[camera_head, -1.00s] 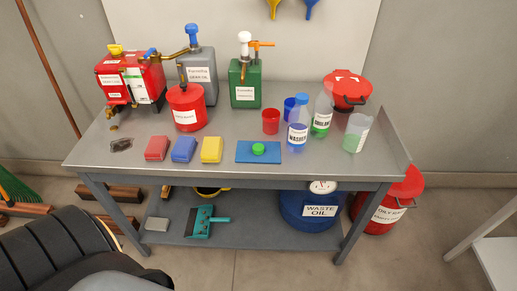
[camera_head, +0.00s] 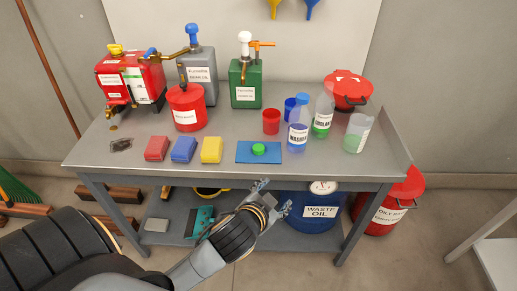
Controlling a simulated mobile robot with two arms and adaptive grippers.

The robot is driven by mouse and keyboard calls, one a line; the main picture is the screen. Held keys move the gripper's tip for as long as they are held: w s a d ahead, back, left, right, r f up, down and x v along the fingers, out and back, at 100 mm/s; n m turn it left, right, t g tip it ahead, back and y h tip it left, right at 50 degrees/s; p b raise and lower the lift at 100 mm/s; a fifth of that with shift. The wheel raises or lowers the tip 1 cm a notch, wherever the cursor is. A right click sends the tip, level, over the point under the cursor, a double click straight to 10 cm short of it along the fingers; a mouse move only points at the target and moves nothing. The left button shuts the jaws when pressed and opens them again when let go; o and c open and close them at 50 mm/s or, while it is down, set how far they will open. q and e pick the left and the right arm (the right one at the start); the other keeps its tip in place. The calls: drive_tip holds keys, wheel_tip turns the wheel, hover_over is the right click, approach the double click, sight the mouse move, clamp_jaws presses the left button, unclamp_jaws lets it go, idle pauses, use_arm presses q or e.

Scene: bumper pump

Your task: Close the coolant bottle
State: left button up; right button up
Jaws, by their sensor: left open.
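The coolant bottle (camera_head: 322,115) stands upright on the workbench, clear with green liquid and a label. No cap shows on its top. A green cap (camera_head: 258,149) lies on a blue mat (camera_head: 243,152) near the bench's front edge. My left gripper (camera_head: 273,196) is open and empty, in front of the bench and lower in the picture than the mat. My right gripper is not in view.
A blue-capped washer bottle (camera_head: 298,130) stands left of the coolant bottle, with a clear cup of green liquid (camera_head: 357,132) to its right. A red cup (camera_head: 271,121), blue cup (camera_head: 289,105) and red lidded can (camera_head: 348,88) are close. The bench front right (camera_head: 345,169) is clear.

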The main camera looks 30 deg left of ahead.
use_arm(q)
drive_tip(key=w+d+r+m+t+h, duration=0.25)
drive_tip(key=w+r+t, duration=0.35)
drive_tip(key=r, duration=0.5)
drive_tip(key=d+r+m+g+h, duration=0.3)
drive_tip(key=d+r+m+h, duration=0.2)
drive_tip(key=d+m+h, duration=0.45)
drive_tip(key=d+r+m+g+h, duration=0.3)
drive_tip(key=d+r+m+h, duration=0.25)
drive_tip(key=m, duration=0.75)
drive_tip(key=w+a+f+m+g+y, duration=0.2)
drive_tip(key=a+f+m+g+y, duration=0.3)
drive_tip(key=f+m+g, duration=0.4)
drive_tip(key=w+a+f+n+y, duration=0.1)
drive_tip(key=a+y, duration=0.5)
drive_tip(key=a, duration=0.8)
drive_tip(key=w+a+f+n+t+y, duration=0.1)
drive_tip(key=a+y, duration=0.5)
drive_tip(key=a, duration=0.8)
drive_tip(key=shift+w+f+n+t, duration=0.3)
drive_tip(key=shift+w+f+n, duration=0.3)
drive_tip(key=shift+n, duration=0.4)
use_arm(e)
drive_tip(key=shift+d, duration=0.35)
